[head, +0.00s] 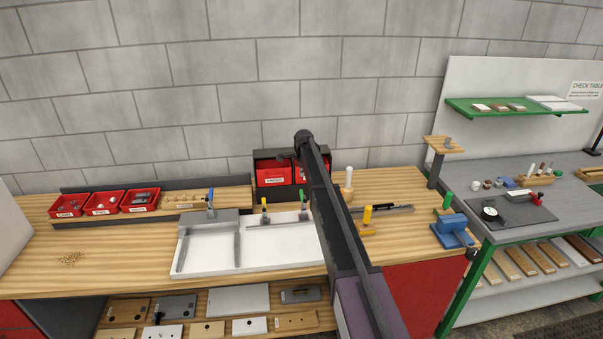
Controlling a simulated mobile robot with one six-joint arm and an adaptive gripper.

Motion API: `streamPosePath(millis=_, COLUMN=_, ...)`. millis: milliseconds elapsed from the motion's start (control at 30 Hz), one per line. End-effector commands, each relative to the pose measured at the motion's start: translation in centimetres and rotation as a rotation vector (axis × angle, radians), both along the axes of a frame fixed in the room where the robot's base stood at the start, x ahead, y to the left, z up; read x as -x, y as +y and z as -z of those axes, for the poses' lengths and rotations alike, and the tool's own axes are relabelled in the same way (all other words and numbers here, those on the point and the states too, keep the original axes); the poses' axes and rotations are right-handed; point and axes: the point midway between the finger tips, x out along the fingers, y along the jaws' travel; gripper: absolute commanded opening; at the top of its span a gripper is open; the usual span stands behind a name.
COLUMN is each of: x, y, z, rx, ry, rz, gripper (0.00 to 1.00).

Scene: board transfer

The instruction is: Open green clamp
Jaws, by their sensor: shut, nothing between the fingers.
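The green clamp (303,199) is a small clamp with a green handle standing roughly upright. It is at the back right of the white tray-like fixture (176,268), just left of my dark arm. It is too small to tell whether its arm is pressed down or raised. A yellow-handled clamp (264,208) stands to its left, and a blue-handled clamp (211,200) stands farther left. My arm rises from the bottom of the head view, passing right of the green clamp in the picture. I cannot make out my gripper or its fingers.
Red bins (104,202) stand at the back left of the wooden bench (120,260). A dark rack with red bins (272,176) is behind the clamps. A yellow-handled tool (367,214) and a blue block (452,232) are right of my arm. The bench's left front is mostly clear.

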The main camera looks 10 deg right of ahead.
Motion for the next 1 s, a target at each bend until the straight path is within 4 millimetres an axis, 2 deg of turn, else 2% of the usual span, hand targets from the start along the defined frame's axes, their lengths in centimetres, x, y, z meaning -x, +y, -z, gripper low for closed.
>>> streamPosePath(millis=100, x=0.2, y=0.0, z=-1.4, rx=0.000, ry=0.000, rz=0.000, gripper=0.00)
streamPosePath(millis=400, x=0.5, y=0.0, z=-3.2, rx=0.000, ry=0.000, rz=0.000, gripper=0.00)
streamPosePath(millis=1000, x=0.6, y=0.0, z=-3.5, rx=0.000, ry=0.000, rz=0.000, gripper=0.00)
